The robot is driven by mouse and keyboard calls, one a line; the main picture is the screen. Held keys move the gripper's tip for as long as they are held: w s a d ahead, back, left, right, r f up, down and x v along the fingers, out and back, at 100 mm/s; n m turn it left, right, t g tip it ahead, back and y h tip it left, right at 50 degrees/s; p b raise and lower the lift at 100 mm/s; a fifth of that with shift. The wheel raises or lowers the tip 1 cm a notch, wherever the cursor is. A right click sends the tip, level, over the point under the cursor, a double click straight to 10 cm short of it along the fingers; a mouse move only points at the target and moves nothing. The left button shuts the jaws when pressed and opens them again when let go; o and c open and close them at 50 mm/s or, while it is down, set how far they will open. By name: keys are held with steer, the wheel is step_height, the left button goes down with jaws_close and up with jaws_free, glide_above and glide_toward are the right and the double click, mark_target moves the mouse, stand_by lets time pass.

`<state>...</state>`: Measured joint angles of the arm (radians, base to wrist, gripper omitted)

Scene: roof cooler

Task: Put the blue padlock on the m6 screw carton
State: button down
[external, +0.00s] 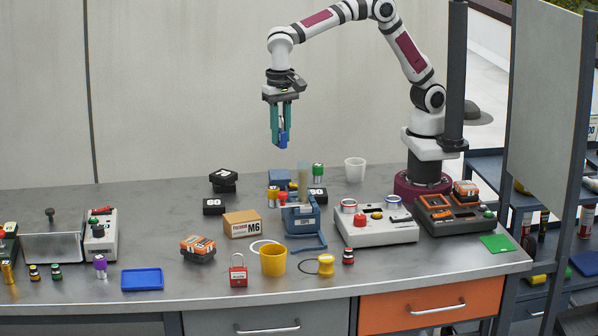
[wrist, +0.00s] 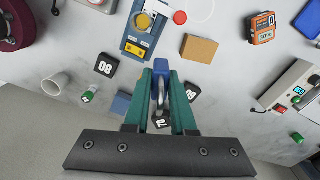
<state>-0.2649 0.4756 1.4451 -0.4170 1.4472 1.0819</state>
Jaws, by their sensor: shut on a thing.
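My gripper (external: 283,125) is shut on the blue padlock (external: 284,139) and holds it high above the back of the table. In the wrist view the blue padlock (wrist: 158,84) sits between the teal fingers of my gripper (wrist: 161,85), partly covered by them. The M6 screw carton (external: 242,223) is a brown box lying on the table, below and to the left of my gripper in the external view. It also shows in the wrist view (wrist: 199,48), ahead and to the right of the fingers. Its top is bare.
A blue device (external: 301,217) stands right of the carton. Black blocks (external: 214,206) lie behind it. In front are a red padlock (external: 238,271), a yellow cup (external: 273,261) and an orange-black battery (external: 198,248). A white cup (external: 355,169) stands at the back.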

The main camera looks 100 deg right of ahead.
steer(key=w+d+m, duration=0.4)
steer(key=d, duration=0.7)
steer(key=w+a+f, duration=0.1)
steer(key=a+f, duration=0.2)
steer(key=f, duration=0.1)
steer(key=w+a+f, duration=0.1)
steer(key=a+f, duration=0.3)
steer(key=w+a+f, duration=0.1)
steer(key=a+f, duration=0.2)
steer(key=f, duration=0.1)
steer(key=shift+w+a, duration=0.1)
steer(key=shift+a, duration=0.1)
step_height(320, 180, down, 4)
steer(key=shift+a+f, duration=0.1)
steer(key=shift+a, duration=0.05)
steer(key=shift+f, duration=0.15)
steer(key=c, duration=0.8)
jaws_free()
steer(key=shift+o, duration=0.2)
